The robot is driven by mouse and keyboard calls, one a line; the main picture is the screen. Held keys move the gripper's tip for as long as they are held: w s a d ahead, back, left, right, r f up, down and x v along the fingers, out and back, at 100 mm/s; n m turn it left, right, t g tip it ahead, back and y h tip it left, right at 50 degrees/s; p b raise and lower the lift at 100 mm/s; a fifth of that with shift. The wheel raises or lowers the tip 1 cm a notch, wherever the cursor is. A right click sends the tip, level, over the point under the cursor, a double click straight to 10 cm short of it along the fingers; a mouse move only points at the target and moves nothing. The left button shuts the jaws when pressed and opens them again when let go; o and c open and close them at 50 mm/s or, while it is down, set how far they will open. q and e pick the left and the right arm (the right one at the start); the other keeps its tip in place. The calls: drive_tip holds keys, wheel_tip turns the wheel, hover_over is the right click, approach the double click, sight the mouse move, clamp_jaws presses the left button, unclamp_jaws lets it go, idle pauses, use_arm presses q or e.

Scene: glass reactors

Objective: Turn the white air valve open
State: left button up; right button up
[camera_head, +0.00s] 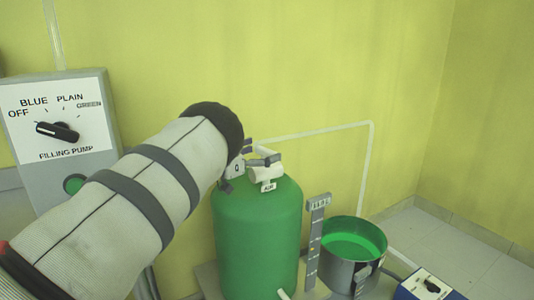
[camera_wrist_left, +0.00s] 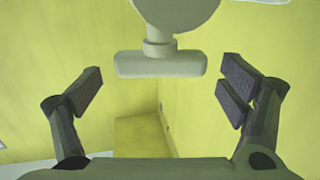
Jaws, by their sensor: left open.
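The white air valve (camera_head: 265,173) sits on top of a green tank (camera_head: 256,235), with a small AIR label below it. In the left wrist view its white T-shaped handle (camera_wrist_left: 160,65) lies crosswise, in the upper middle of the picture. My left gripper (camera_head: 250,170) is at the tank top, right beside the valve, and my sleeved arm partly hides the tank's upper left. In the left wrist view the two fingers (camera_wrist_left: 163,84) are wide apart, one on each side of the handle, with visible gaps and no contact. My right gripper is not in view.
A pump panel (camera_head: 56,115) with a black knob stands at the left. A metal pot (camera_head: 351,250) with green liquid and an upright scale (camera_head: 316,240) stand right of the tank. A blue switch box (camera_head: 428,287) is at lower right. A pale pipe runs along the yellow wall.

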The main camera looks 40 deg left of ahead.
use_arm(q)
drive_tip(key=shift+w, duration=1)
drive_tip(key=c, duration=1.2)
drive_tip(key=shift+o, duration=0.2)
drive_tip(key=shift+r, duration=0.1)
